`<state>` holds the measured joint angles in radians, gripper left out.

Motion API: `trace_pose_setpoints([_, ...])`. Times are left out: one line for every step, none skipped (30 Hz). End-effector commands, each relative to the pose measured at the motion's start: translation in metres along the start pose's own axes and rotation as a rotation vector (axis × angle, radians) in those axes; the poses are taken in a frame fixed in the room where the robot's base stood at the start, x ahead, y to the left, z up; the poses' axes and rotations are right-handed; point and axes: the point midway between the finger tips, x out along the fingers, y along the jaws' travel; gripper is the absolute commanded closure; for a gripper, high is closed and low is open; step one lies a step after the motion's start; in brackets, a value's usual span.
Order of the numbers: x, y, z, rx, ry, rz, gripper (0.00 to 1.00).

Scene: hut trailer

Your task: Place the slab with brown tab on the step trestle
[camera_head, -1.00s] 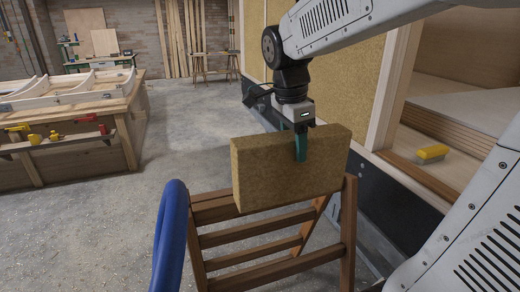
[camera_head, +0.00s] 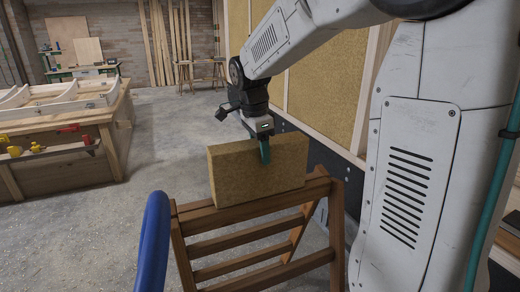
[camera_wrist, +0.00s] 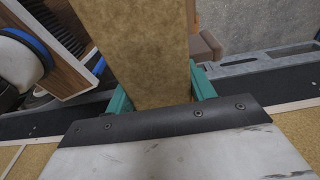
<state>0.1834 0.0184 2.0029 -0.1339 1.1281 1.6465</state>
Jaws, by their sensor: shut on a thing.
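The slab (camera_head: 250,178) is a thick mustard-brown fibrous block held upright on its long edge. My gripper (camera_head: 264,152) is shut on its top edge, with one teal finger showing on the near face. In the wrist view the slab (camera_wrist: 140,45) fills the space between both teal fingers. No brown tab shows on the faces in view. The step trestle (camera_head: 250,211) is a brown wooden frame with several rails. The slab's lower edge is at its top board, with a strip of board bare in front. I cannot tell whether they touch.
A blue curved tube (camera_head: 152,240) stands close to the trestle's left. A workbench (camera_head: 60,145) with clamps and a pale frame is at the left. The insulated trailer wall (camera_head: 325,85) stands behind the trestle. The floor between bench and trestle is clear.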

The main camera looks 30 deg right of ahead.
Motion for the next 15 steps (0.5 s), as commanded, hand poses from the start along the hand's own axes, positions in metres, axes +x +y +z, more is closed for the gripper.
trace_pose_setpoints([-0.0004, -0.0001, -0.0001, 0.000, 0.000, -0.001, 0.92])
trace_pose_setpoints([-0.0004, -0.0001, -0.0001, 0.000, 0.000, 0.000, 0.92])
trace_pose_setpoints([-0.0002, 0.0000, -0.0001, 0.000, 0.000, 0.000, 0.92])
trace_pose_setpoints([0.0002, 0.0000, 0.0000, 0.000, 0.000, 0.000, 0.92])
trace_pose_setpoints([0.0010, 0.0000, 0.0001, 0.000, 0.000, 0.000, 0.92])
trace_pose_setpoints([0.0023, 0.0000, 0.0002, 0.000, 0.000, 0.000, 0.92])
trace_pose_setpoints([0.0029, 0.0001, 0.0003, 0.000, 0.000, 0.001, 0.43])
trace_pose_setpoints([0.0026, 0.0000, 0.0003, 0.000, 0.000, 0.000, 0.35])
trace_pose_setpoints([0.0025, 0.0000, 0.0002, 0.000, 0.000, 0.000, 0.24])
trace_pose_setpoints([0.0025, 0.0001, 0.0002, 0.000, 0.000, 0.000, 0.24])
trace_pose_setpoints([0.0025, 0.0001, 0.0002, 0.000, 0.000, 0.000, 0.24])
trace_pose_setpoints([0.0025, 0.0001, 0.0002, 0.000, 0.000, 0.000, 0.24])
trace_pose_setpoints([0.0025, 0.0001, 0.0002, 0.000, 0.000, 0.000, 0.24])
trace_pose_setpoints([0.0025, 0.0001, 0.0002, 0.000, 0.000, 0.000, 0.24])
trace_pose_setpoints([0.0025, 0.0001, 0.0002, 0.000, 0.000, 0.001, 0.24])
